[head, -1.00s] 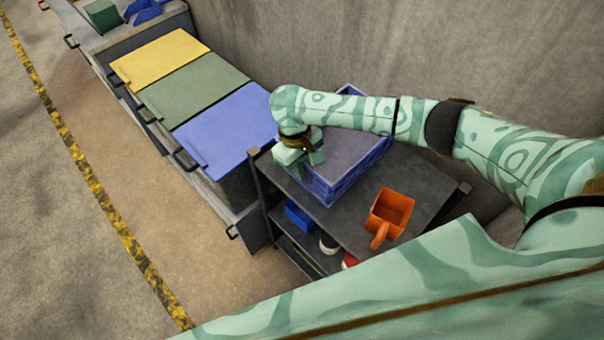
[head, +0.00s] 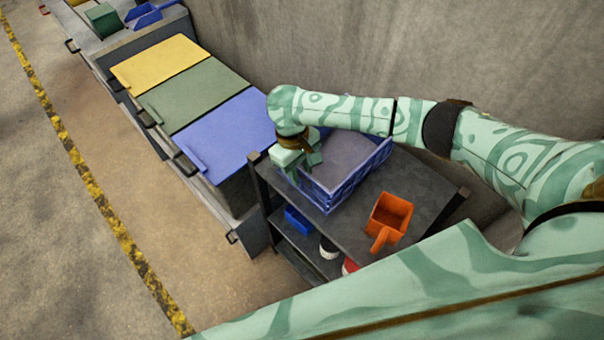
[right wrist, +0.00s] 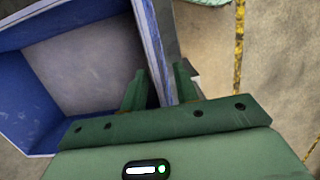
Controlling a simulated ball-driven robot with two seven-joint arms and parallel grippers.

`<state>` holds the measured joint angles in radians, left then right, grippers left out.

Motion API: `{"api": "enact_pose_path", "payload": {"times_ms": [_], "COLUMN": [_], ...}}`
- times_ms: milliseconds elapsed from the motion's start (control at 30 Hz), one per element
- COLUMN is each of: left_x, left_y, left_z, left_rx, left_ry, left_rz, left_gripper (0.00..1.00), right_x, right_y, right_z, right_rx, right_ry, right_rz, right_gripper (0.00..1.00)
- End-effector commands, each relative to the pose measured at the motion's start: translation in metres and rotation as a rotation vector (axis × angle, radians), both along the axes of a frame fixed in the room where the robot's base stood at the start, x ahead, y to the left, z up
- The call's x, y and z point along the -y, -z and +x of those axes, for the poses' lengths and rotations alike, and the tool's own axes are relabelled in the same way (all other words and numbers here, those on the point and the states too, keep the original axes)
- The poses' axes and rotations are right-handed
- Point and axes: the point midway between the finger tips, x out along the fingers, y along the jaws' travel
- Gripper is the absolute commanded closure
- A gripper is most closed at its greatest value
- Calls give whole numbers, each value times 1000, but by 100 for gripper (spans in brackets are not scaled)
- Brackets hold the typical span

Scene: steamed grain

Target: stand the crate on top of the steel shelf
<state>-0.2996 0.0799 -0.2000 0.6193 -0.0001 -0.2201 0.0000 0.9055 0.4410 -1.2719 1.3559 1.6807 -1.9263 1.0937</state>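The blue crate (head: 352,184) is on the dark steel shelf's top (head: 425,185), at its left end. It looks about level and empty inside; its far side is partly hidden by my arm. My right gripper (head: 305,170) is at the crate's left wall. In the right wrist view, the fingers of the gripper (right wrist: 162,72) stand on either side of the crate's wall (right wrist: 149,25), one inside and one outside. The wall runs slantwise between them, with a dark gap beside the inner finger, so the gripper looks open. My left gripper is out of view.
An orange scoop (head: 388,217) stands on the shelf top, right of the crate. A small blue bin (head: 298,220) is on a lower level. Bins with yellow (head: 160,62), green (head: 195,90) and blue (head: 222,130) lids stand to the left. A concrete wall is behind.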

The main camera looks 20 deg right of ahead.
Motion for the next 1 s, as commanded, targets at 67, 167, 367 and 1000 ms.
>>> {"api": "enact_pose_path", "payload": {"times_ms": [67, 167, 367, 1000], "left_x": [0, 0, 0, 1], "left_y": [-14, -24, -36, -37], "left_z": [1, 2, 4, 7], "left_rx": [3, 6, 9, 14], "left_ry": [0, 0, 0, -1], "left_rz": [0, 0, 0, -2], "left_gripper": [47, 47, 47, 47], "right_x": [-1, -3, -6, -8], "right_y": [-26, -50, -83, -90], "right_z": [5, 9, 15, 16], "right_rx": [6, 5, 3, 1], "right_ry": [0, 0, 1, 4], "right_rz": [0, 1, 0, 5], "right_gripper": [70, 70, 70, 70]}}
